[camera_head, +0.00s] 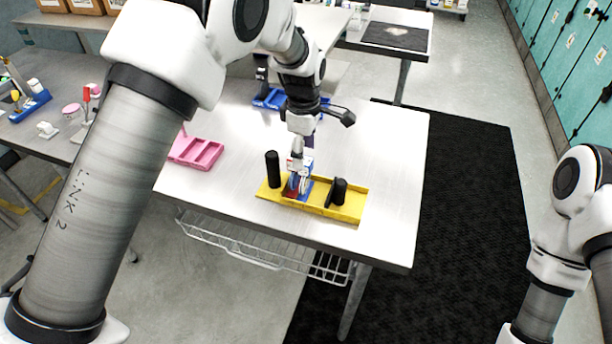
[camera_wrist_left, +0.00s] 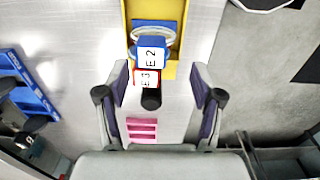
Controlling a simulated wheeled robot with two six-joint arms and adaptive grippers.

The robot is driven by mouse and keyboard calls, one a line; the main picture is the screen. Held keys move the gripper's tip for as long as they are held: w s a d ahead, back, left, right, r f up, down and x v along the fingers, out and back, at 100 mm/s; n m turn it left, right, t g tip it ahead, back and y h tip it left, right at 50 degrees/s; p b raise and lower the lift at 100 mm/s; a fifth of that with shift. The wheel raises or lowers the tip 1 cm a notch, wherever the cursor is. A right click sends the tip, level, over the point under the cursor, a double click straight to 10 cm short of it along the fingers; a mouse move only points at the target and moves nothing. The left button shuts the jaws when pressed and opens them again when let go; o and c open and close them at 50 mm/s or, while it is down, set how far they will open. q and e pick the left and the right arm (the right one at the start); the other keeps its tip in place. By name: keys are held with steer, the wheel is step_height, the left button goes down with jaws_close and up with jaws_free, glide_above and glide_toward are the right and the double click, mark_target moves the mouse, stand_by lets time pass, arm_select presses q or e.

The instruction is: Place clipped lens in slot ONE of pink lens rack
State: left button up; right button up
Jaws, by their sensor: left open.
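A yellow tray (camera_head: 348,208) lies near the front of the white table. Standing in it are a blue clip labelled "E 2" (camera_wrist_left: 150,57) and a red clip labelled "E 3" (camera_wrist_left: 147,79). A round, clear-looking lens (camera_wrist_left: 152,32) shows beside the blue clip. The pink lens rack (camera_head: 194,152) lies to the tray's left, with several slots; it also shows in the left wrist view (camera_wrist_left: 141,128). My left gripper (camera_head: 299,160) is open above the tray, its fingers apart on either side of the clips. It partly hides them in the head view. My right gripper is out of view.
A blue rack (camera_head: 268,99) lies behind my left gripper. Table space is clear to the right of the tray. A side table with small items stands at the left.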

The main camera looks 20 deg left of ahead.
mark_target(306, 161)
arm_select(q)
steer(key=shift+s+f+p, duration=0.1)
steer(key=shift+f+p, duration=0.35)
steer(key=shift+p, duration=0.1)
steer(key=f, duration=0.1)
steer(key=w+f, duration=0.1)
steer(key=f, duration=0.2)
steer(key=shift+w+f+p, duration=0.2)
steer(key=shift+w+p, duration=0.15)
steer(key=shift+w, duration=0.05)
steer(key=shift+s+r, duration=0.15)
steer(key=shift+s, duration=0.05)
steer(key=shift+c, duration=0.6)
steer(key=shift+s+r, duration=0.1)
steer(key=shift+s, duration=0.1)
steer(key=c, duration=0.6)
steer(key=shift+s, duration=0.1)
steer(key=c, duration=0.5)
jaws_close()
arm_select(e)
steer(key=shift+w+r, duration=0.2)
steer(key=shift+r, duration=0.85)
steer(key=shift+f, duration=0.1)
